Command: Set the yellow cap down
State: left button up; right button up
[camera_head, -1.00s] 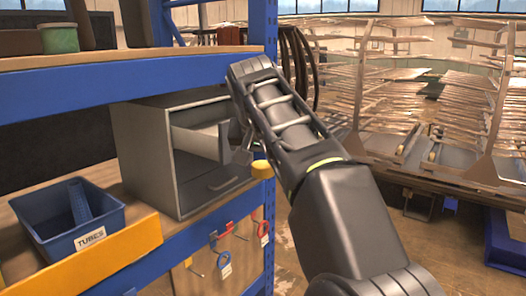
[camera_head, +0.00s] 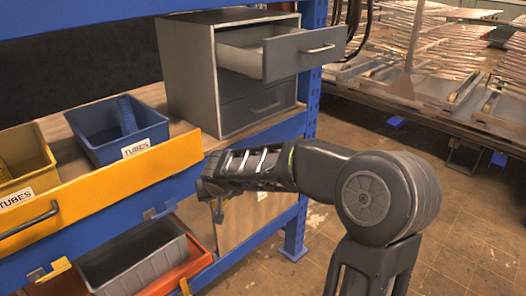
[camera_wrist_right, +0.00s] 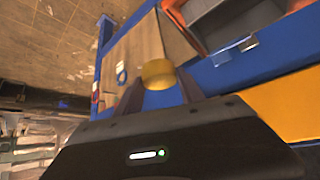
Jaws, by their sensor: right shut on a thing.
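The yellow cap (camera_wrist_right: 158,74) shows in the right wrist view, between the fingertips of my right gripper (camera_wrist_right: 160,88). The gripper is shut on it. In the head view my right gripper (camera_head: 218,210) hangs in front of the shelf's lower part, below and in front of the grey drawer cabinet. The cap is hidden in the head view. My left gripper is not in view.
The grey cabinet (camera_head: 188,75) stands on the shelf with its top drawer (camera_head: 303,52) pulled out. A grey tray (camera_head: 140,265) sits below. Open floor (camera_head: 460,230) lies right.

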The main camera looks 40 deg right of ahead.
jog(key=s+a+f+n+y, duration=0.1)
jog(key=s+a+f+n, duration=0.1)
jog(key=a+f, duration=0.4)
jog(key=s+a+f+n+y, duration=0.2)
jog(key=a+f, duration=0.3)
jog(key=a, duration=0.8)
jog(key=shift+f+n+t+y+b, duration=0.3)
jog(key=shift+f+n+t+b, duration=0.1)
jog(key=shift+n, duration=0.4)
jog(key=shift+w, duration=0.1)
